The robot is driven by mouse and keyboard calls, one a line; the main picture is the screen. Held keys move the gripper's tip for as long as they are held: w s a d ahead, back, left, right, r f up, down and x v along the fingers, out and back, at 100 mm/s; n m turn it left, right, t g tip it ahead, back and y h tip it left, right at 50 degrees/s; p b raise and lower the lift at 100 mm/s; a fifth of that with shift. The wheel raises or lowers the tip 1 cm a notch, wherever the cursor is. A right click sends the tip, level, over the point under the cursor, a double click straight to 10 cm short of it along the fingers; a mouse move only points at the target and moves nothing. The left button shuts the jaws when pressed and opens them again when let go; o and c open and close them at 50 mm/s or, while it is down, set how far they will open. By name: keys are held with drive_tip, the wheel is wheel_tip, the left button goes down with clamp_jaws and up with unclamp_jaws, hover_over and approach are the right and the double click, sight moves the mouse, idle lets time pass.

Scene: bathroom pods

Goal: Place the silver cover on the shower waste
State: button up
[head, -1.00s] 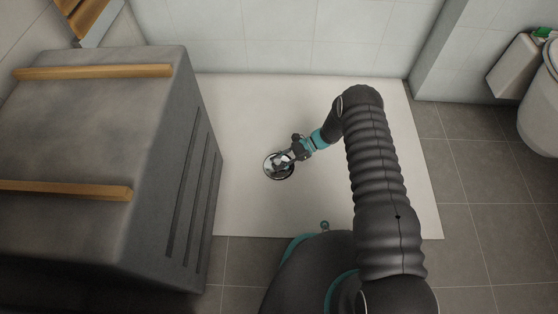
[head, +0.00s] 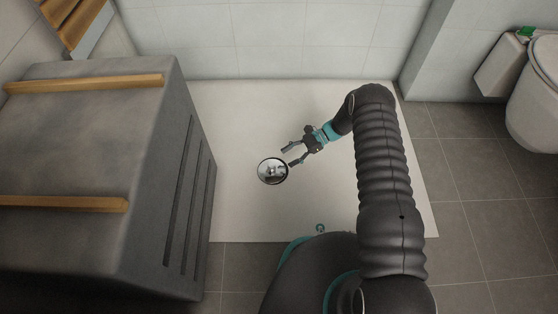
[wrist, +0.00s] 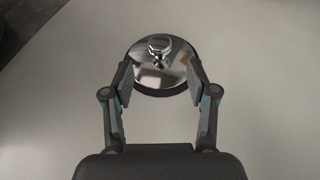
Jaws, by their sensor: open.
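The silver cover (head: 272,171) is a shiny round disc with a small knob on top. It lies on the white shower tray and looks level, with a dark ring around its edge. It covers the place where it lies, so the waste itself is hidden. In the wrist view the cover (wrist: 158,66) shows just beyond the fingertips, its knob standing up near the middle. My gripper (head: 287,157) is open and empty, up and right of the cover in the head view. In the wrist view its open fingers (wrist: 160,78) point toward the cover's two sides.
The white shower tray (head: 240,110) has free room around the cover. A large grey box with wooden bars (head: 90,160) stands at left. A white wall (head: 270,40) is behind. A toilet (head: 535,100) stands at right on dark floor tiles (head: 480,220).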

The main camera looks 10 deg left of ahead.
drive_tip(key=shift+v, duration=2.05)
drive_tip(key=shift+w+r, duration=0.1)
drive_tip(key=shift+r, duration=0.05)
drive_tip(key=s+d+r+n+t+h, duration=0.1)
drive_tip(key=d+r+n+t+h, duration=0.15)
drive_tip(key=r, duration=0.85)
drive_tip(key=s+d+r+n+t+h, duration=0.1)
drive_tip(key=d+r, duration=0.3)
drive_tip(key=r, duration=0.8)
drive_tip(key=s+d+r+n+t+h, duration=0.1)
drive_tip(key=d+r+n+h, duration=0.15)
drive_tip(key=r, duration=0.85)
drive_tip(key=s+d+r+n+t+h, duration=0.1)
drive_tip(key=s+d+r+t, duration=0.1)
drive_tip(key=s+d+r, duration=0.3)
drive_tip(key=s+d+r+n+t+h, duration=0.1)
drive_tip(key=s+d+r+t, duration=0.1)
drive_tip(key=s+r, duration=0.5)
drive_tip(key=s+d+r+n+t+h, duration=0.1)
drive_tip(key=s+d+t, duration=0.1)
drive_tip(key=s, duration=0.4)
drive_tip(key=s+d+r+n+t+h, duration=0.1)
drive_tip(key=s+d+r+t, duration=0.1)
drive_tip(key=s, duration=0.5)
drive_tip(key=shift+s+d+n+t+h, duration=0.15)
drive_tip(key=shift+d+n+t+h, duration=0.3)
drive_tip(key=shift+d, duration=0.75)
